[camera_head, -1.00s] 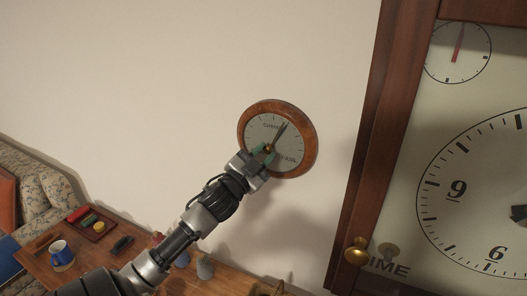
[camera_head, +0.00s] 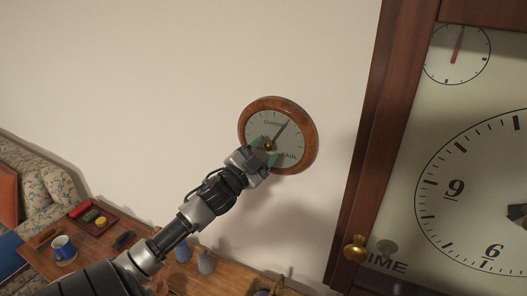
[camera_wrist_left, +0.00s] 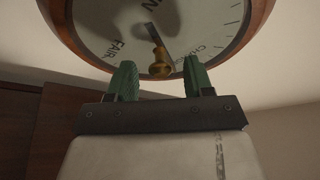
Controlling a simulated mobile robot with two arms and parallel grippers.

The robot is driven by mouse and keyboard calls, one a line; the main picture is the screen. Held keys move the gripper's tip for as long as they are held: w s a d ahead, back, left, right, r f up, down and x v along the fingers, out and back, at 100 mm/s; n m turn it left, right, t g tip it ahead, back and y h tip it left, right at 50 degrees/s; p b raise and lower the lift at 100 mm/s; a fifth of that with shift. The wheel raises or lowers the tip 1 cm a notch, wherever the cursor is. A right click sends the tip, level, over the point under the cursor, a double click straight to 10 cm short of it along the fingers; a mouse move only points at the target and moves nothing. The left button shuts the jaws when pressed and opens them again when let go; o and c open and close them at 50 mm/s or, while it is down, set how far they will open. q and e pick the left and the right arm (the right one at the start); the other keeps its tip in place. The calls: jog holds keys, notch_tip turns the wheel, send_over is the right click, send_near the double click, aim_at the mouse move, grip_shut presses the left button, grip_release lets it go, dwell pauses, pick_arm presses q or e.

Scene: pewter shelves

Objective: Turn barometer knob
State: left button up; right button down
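The round barometer (camera_head: 306,127) with a brown wooden rim hangs on the wall in the head view. Its pale dial carries lettering, including FAIR, and a dark needle pointing to the upper right. The brass knob (camera_head: 268,146) stands out from the dial's middle. My left gripper (camera_head: 264,150) is at the dial, its green fingers apart on either side of the knob. In the left wrist view the knob (camera_wrist_left: 160,66) shows between and beyond the two spread fingers (camera_wrist_left: 158,80), with gaps on both sides. My right gripper is not in view.
A tall wooden clock (camera_head: 370,140) with a brass door knob (camera_head: 355,248) stands close on the right. A wooden table (camera_head: 95,262) below holds a blue mug (camera_head: 63,250) and a tray. A floral sofa (camera_head: 40,185) is at left. Bare wall surrounds the barometer.

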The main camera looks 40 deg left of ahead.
pick_arm(q)
jog(key=shift+s+f, duration=0.25)
jog(key=shift+s, duration=0.05)
jog(key=b+v, duration=0.4)
jog(key=v, duration=0.6)
jog(key=shift+r, duration=0.2)
jog(key=shift+s, duration=0.1)
